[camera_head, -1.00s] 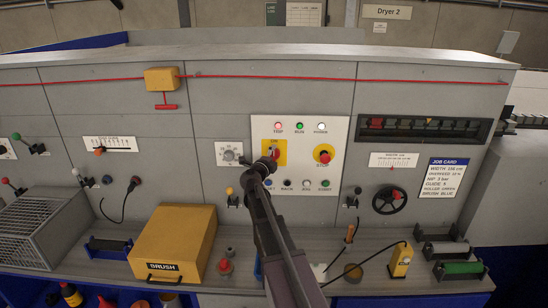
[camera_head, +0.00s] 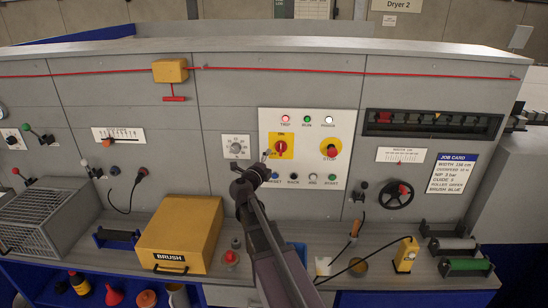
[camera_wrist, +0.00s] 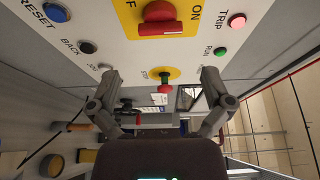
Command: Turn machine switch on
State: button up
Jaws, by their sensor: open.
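The machine switch (camera_head: 281,146) is a red rotary handle on a yellow plate on the white control panel (camera_head: 326,187). Its handle stands upright in the head view, below the ON label. In the wrist view the red handle (camera_wrist: 158,18) is at the top, lying across the picture, with ON to its right and a cut-off "F" to its left. My gripper (camera_head: 266,157) is open and empty, just below and left of the switch in the head view. In the wrist view my gripper (camera_wrist: 158,76) has its fingers wide apart, not touching the handle.
A red STOP button (camera_head: 331,151) on a yellow disc is right of the switch. TRIP (camera_head: 285,119), RUN and POWER lamps are above; RESET and other buttons are below. A yellow BRUSH box (camera_head: 180,235) and a yellow block (camera_head: 406,255) stand on the ledge.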

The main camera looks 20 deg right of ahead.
jog(key=shift+v, duration=0.9)
